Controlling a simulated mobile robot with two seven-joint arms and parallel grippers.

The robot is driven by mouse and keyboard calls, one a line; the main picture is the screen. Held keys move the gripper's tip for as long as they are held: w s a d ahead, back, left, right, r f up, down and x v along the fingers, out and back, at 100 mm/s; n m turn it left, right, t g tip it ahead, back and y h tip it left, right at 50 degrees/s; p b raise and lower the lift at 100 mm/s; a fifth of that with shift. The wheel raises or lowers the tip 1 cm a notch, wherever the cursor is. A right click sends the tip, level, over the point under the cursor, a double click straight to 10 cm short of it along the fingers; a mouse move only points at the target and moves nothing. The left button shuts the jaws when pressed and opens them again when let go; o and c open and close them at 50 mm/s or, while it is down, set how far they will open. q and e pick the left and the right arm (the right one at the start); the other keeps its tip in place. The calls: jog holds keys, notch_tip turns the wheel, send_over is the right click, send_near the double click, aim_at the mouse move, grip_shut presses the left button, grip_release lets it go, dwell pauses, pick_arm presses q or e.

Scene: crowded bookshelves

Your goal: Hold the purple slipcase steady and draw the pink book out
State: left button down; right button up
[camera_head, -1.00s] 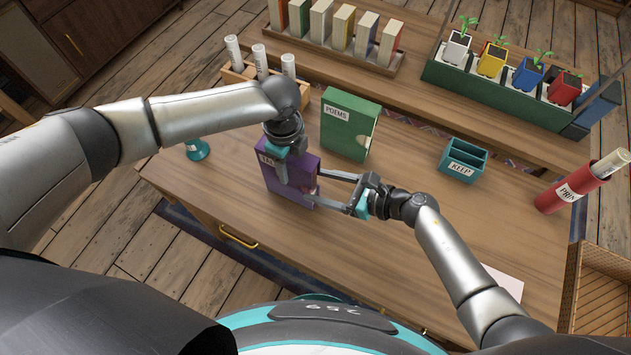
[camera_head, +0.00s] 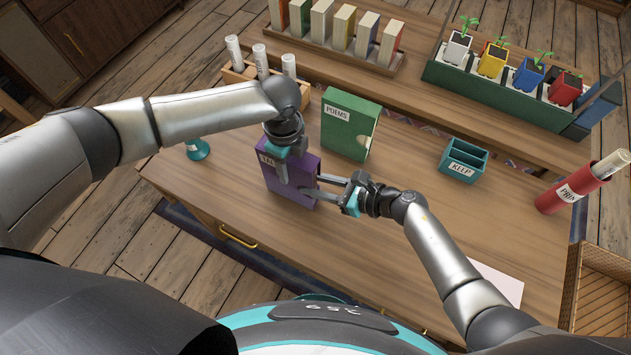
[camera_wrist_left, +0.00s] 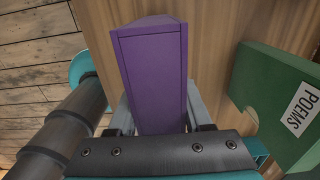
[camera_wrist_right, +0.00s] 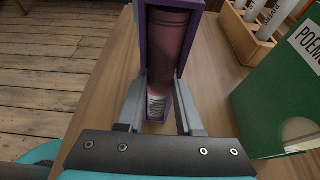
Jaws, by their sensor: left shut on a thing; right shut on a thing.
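The purple slipcase (camera_head: 272,174) stands upright on the table, with its label partly covered. It also fills the middle of the left wrist view (camera_wrist_left: 155,75). My left gripper (camera_head: 282,172) comes down from above and is shut on it, one finger along each broad side. The pink book (camera_wrist_right: 168,45) sits inside the slipcase, its spine showing at the open side in the right wrist view. My right gripper (camera_wrist_right: 160,85) is shut at that open side, its fingers on either side of the book's spine; the exact contact at the tips is partly hidden.
A green POEMS slipcase (camera_head: 348,125) stands close behind. A teal KEEP holder (camera_head: 464,161) sits to the right, a red tube (camera_head: 578,188) farther right. A rack of rolls (camera_head: 237,73) and a row of books (camera_head: 340,28) stand behind.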

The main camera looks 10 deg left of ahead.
grip_shut()
dwell(0.8)
